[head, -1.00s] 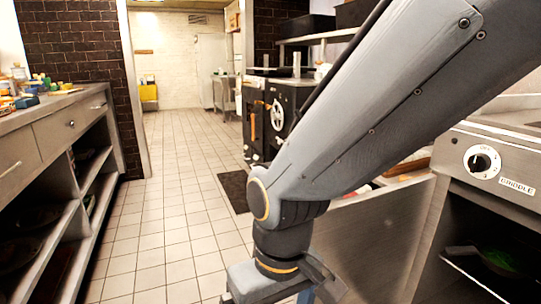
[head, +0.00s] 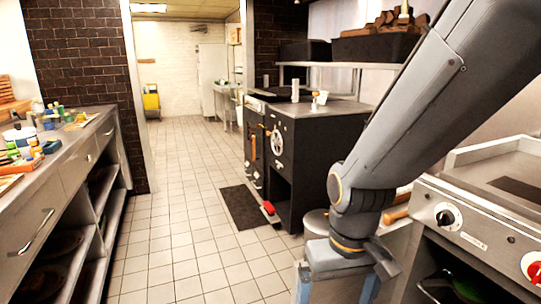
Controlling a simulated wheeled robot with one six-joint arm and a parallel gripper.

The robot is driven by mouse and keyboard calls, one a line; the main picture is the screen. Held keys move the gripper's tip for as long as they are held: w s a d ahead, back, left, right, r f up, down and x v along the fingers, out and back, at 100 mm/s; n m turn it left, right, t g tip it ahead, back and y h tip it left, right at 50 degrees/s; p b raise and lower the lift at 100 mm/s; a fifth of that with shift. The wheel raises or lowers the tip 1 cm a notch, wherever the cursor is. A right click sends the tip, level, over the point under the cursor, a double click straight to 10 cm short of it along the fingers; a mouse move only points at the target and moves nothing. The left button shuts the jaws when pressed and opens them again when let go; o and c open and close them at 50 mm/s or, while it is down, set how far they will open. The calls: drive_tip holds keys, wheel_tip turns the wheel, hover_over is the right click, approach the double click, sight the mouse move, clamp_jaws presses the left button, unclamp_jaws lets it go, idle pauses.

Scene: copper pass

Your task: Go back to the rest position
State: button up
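My arm reaches in from the upper right of the head view and bends down at its wrist. My gripper (head: 338,288) hangs at the lower middle right, pointing down. Its two bluish fingers stand well apart with nothing seen between them, so it looks open. The fingertips are cut off by the bottom edge. The gripper is in front of the gap between the black stove and the griddle unit, and I cannot tell whether it touches anything.
A left counter (head: 76,143) holds bottles and a pot. A black stove (head: 311,150) stands beyond my arm, with a dark mat (head: 240,208) before it. A griddle unit (head: 481,228) is at right.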

drive_tip(key=s+d+r+m+p, duration=0.2)
drive_tip(key=d+r+p, duration=0.5)
drive_tip(key=r+p, duration=0.1)
drive_tip(key=shift+r, duration=0.25)
